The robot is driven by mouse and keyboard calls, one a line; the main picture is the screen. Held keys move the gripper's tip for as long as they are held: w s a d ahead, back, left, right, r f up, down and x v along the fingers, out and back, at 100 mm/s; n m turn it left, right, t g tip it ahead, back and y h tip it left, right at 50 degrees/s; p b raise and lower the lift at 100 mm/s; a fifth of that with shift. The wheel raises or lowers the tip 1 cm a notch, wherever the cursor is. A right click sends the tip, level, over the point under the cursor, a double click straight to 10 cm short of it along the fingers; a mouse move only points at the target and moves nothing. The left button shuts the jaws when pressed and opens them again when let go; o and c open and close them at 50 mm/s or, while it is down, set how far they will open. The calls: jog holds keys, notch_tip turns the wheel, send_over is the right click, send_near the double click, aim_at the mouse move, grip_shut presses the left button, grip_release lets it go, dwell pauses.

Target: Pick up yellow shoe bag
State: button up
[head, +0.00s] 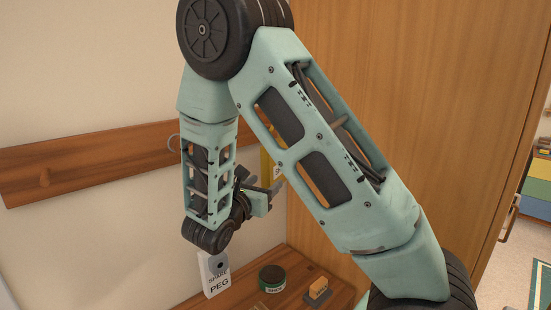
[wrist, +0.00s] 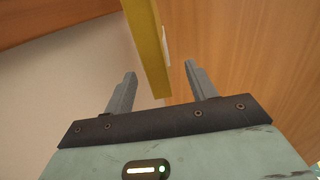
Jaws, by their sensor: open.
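The yellow shoe bag (head: 267,170) hangs near the wooden rail in the head view, mostly hidden behind my arm. In the wrist view the bag (wrist: 148,45) is a narrow yellow strip seen edge-on, with a white label on its right side. My gripper (head: 272,191) is at the bag's lower part in the head view. In the wrist view my gripper (wrist: 160,72) is open, with one finger on each side of the strip and a visible gap to both. How the bag hangs is hidden.
A wooden peg rail (head: 95,158) runs along the wall. A wooden cabinet side (head: 430,90) stands close on the right. Below, the wooden bench (head: 335,302) holds a "SPARE PEG" card (head: 214,274), a dark green tin (head: 272,279) and an orange-brown block (head: 318,288).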

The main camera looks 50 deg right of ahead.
aim_at(274, 171)
jog(key=x, duration=0.2)
jog(key=shift+w+d+p, duration=0.1)
jog(key=shift+d+p, duration=0.15)
jog(key=shift+p, duration=0.05)
jog(key=p+x, duration=0.1)
jog(key=x, duration=0.1)
jog(key=p+x, duration=0.1)
jog(key=x, duration=0.1)
jog(key=shift+w+r+p, duration=0.2)
jog(key=shift+w+p, duration=0.05)
jog(key=shift+p, duration=0.1)
jog(key=shift+w+d+f, duration=0.15)
jog(key=shift+d, duration=0.35)
grip_shut()
jog(key=shift+r+p, duration=0.25)
jog(key=shift+p, duration=0.05)
